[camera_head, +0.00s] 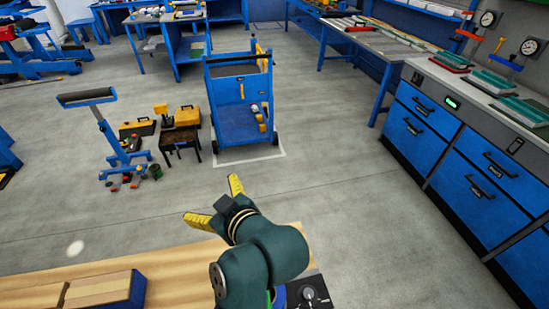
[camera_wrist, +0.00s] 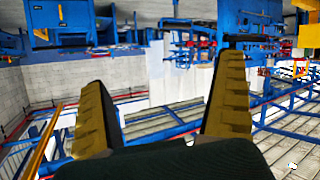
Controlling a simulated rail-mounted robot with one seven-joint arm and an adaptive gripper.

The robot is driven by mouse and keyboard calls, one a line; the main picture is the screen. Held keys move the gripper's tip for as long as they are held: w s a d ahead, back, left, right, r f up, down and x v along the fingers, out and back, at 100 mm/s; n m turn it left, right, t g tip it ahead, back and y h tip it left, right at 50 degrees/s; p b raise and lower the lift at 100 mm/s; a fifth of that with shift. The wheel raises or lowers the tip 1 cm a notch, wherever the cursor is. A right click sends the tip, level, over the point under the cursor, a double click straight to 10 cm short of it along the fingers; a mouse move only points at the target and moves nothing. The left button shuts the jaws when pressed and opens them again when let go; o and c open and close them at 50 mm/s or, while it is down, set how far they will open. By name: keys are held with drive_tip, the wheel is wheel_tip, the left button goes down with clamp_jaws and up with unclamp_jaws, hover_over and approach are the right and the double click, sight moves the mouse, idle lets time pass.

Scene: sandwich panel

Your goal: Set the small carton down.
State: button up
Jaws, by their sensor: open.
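My gripper (camera_head: 217,203) is open, its two yellow fingers spread apart above the far edge of the wooden tabletop. In the wrist view, the gap between the fingers (camera_wrist: 165,95) is empty, with only the distant room behind it. Tan, carton-like shapes (camera_head: 98,287) sit at the bottom left of the head view, beside a blue side wall (camera_head: 137,289). They are cut off by the frame, and I cannot tell whether one is the small carton. The gripper is to their right and apart from them. No carton shows in the wrist view.
The wooden tabletop (camera_head: 185,268) has bare surface left of my arm. A dark device with a knob (camera_head: 308,294) is right of it. Beyond are a blue trolley (camera_head: 238,122), a blue stand (camera_head: 112,135) and toolboxes (camera_head: 187,116). Blue drawer cabinets (camera_head: 470,180) line the right.

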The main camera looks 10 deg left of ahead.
drive_tip(key=s+d+r+m+t+h, duration=0.2)
drive_tip(key=d+r+m+t+h, duration=0.45)
drive_tip(key=d+r, duration=0.75)
drive_tip(key=s+d+r+m+t+h, duration=0.4)
drive_tip(key=s+d+r+m+t, duration=0.2)
drive_tip(key=s+d+r, duration=0.3)
drive_tip(key=shift+s+d+r+t, duration=0.25)
drive_tip(key=shift+d+r+t, duration=0.1)
drive_tip(key=shift+d, duration=0.4)
drive_tip(key=shift+h, duration=0.25)
